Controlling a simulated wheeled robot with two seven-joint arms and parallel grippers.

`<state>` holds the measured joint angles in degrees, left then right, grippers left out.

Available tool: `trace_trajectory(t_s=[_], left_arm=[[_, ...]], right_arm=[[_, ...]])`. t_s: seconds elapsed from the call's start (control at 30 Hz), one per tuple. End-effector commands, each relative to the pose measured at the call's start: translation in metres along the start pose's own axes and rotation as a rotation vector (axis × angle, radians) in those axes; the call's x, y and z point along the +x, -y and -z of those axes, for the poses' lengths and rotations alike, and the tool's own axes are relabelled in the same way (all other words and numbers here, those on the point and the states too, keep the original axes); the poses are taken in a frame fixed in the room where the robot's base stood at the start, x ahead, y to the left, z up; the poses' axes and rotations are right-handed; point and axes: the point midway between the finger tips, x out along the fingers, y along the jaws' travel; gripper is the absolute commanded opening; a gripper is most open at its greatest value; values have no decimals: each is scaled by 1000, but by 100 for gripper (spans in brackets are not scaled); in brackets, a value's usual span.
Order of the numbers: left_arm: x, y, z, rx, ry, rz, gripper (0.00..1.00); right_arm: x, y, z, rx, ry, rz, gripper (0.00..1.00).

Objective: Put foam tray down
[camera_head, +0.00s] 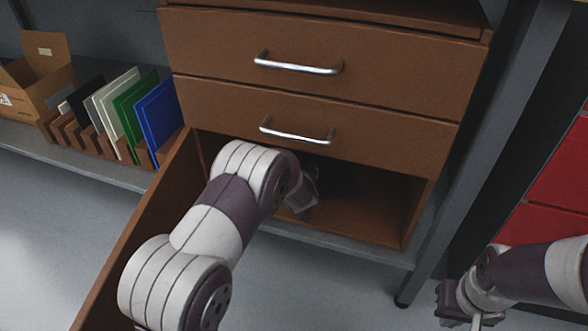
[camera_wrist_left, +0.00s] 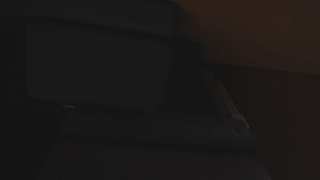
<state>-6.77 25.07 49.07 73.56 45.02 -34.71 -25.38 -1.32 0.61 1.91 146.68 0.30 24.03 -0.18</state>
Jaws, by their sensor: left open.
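My left arm reaches into the open lower compartment (camera_head: 375,208) of the brown cabinet. My left gripper (camera_head: 306,204) is inside the opening, small, dark and partly hidden by its own wrist; its jaws are open. A dark, flat shape (camera_head: 338,181) lies in shadow just right of the gripper and may be the foam tray. Whether the gripper touches it cannot be told. The left wrist view is almost black, with dim dark block shapes and a brown surface (camera_wrist_left: 265,35) at upper right. My right gripper (camera_head: 458,308) is at the lower right, away from the cabinet; its fingers are unclear.
Two closed drawers with metal handles (camera_head: 298,64) (camera_head: 297,133) sit above the opening. A brown panel (camera_head: 150,225) stands out from the opening's left side. A rack of coloured panels (camera_head: 158,113) and a cardboard box (camera_head: 40,75) stand left. A grey post (camera_head: 500,130) and red drawers (camera_head: 560,170) are right.

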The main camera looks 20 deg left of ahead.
Motion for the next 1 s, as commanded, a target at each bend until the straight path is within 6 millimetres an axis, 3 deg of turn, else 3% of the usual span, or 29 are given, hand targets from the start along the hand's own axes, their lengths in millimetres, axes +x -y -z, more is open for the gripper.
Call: trace_trajectory(t_s=[0.17, 0.3, 0.5, 0.67, 0.77, 0.87, 1.0], left_arm=[[-18, -1, 8, 1, 2, -1, 93], [-57, -1, 12, 2, 1, -2, 93], [-104, -1, 9, 2, 1, -2, 93], [-122, -1, 6, 0, 12, -11, 93], [-141, -8, 13, 12, 150, -109, 93], [-197, 2, 9, 87, 422, -236, 93], [-293, 58, -19, 239, 771, -263, 93]], right_arm=[[-15, 0, 2, 0, 0, 0, 0], [-45, 0, 5, 0, 0, 0, 0], [-72, 0, 9, 0, 0, 0, 0], [-80, 0, 9, 0, 0, 0, 0], [-79, 0, 9, 0, 0, 0, 0], [-78, 0, 9, 0, 0, 0, 0], [-78, 0, 9, 0, 0, 0, 0]])
